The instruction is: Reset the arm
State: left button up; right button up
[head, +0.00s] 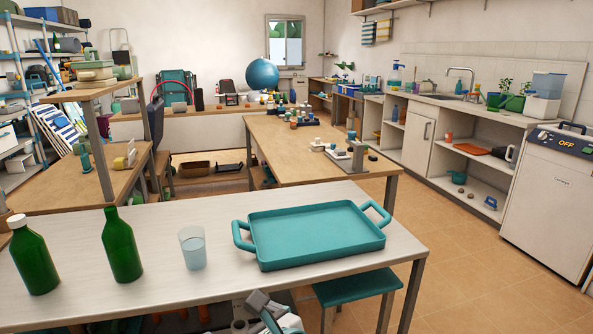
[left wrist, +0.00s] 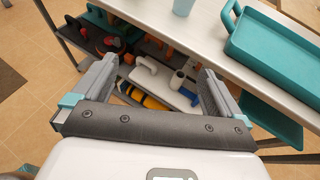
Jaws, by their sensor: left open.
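My left gripper (left wrist: 157,68) is open and empty in the left wrist view. Its two grey fingers stand wide apart, in front of the near table's edge, with nothing between them in contact. In the head view part of what looks like this gripper (head: 258,308) shows at the bottom edge, below the near tabletop; most of the arm is out of frame. My right gripper is in neither view.
The near white table (head: 340,193) holds a teal tray (head: 315,235), a clear glass (head: 192,248) and two green bottles (head: 121,245). Tools crowd the shelf beneath it. A teal stool (head: 355,288) stands under its right end. Tiled floor (head: 480,265) is free at right.

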pick_arm(q)
jog(key=w+a+f+m+g+y, duration=0.1)
jog(key=a+f+m+g, duration=0.1)
jog(key=a+f, duration=0.75)
jog(key=w+a+f+m+g+y, duration=0.1)
jog(key=w+a+f+m, duration=0.1)
jog(key=a+f, duration=0.75)
jog(key=s+f+m+h, duration=0.2)
jog(key=f+m, duration=0.3)
jog(key=f, duration=0.2)
jog(key=s+f+m+h, duration=0.2)
jog(key=f+m+h, duration=0.1)
jog(key=f+m, duration=0.25)
jog(key=s+d+f+m+g+h, duration=0.3)
jog(key=s+d+f+m+h, duration=0.2)
jog(key=s+d+m, duration=0.65)
jog(key=s+d+f+m+g+h, duration=0.4)
jog(key=s+m, duration=0.3)
jog(key=m, duration=0.9)
notch_tip(320, 180, up, 20)
jog(key=h+p, duration=0.1)
jog(key=p, duration=1.9)
jog(key=shift+d+m+t, duration=0.3)
jog(key=shift+d, duration=0.05)
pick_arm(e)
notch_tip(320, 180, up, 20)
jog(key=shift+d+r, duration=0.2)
